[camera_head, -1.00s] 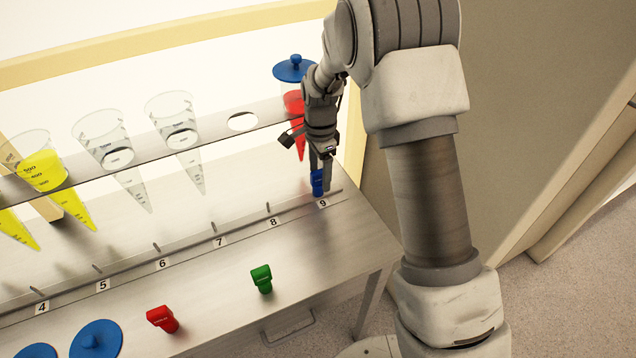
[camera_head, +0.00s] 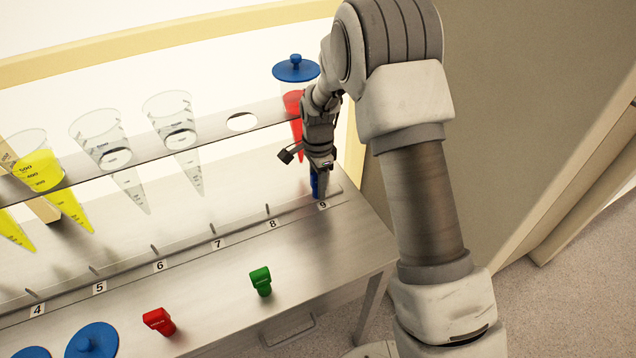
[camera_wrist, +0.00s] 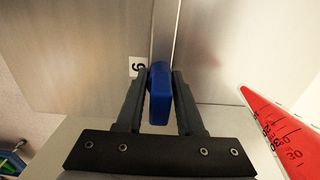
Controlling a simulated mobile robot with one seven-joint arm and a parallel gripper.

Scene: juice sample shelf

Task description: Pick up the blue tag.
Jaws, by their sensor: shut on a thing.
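The blue tag (camera_head: 315,186) is at the shelf's right end, by the slot numbered 9. My gripper (camera_head: 319,190) reaches down over it and partly hides it in the head view. In the wrist view the blue tag (camera_wrist: 160,95) lies between the two dark fingers of my gripper (camera_wrist: 160,92), which are shut on it. Its lower end is over or at the metal rail; I cannot tell whether it touches the shelf.
A red-filled cone with a blue lid (camera_head: 296,68) stands close behind my gripper. A green tag (camera_head: 261,281) and a red tag (camera_head: 159,321) stand on the front ledge. Clear cones (camera_head: 172,122) hang in the rack to the left. The ledge right of the green tag is clear.

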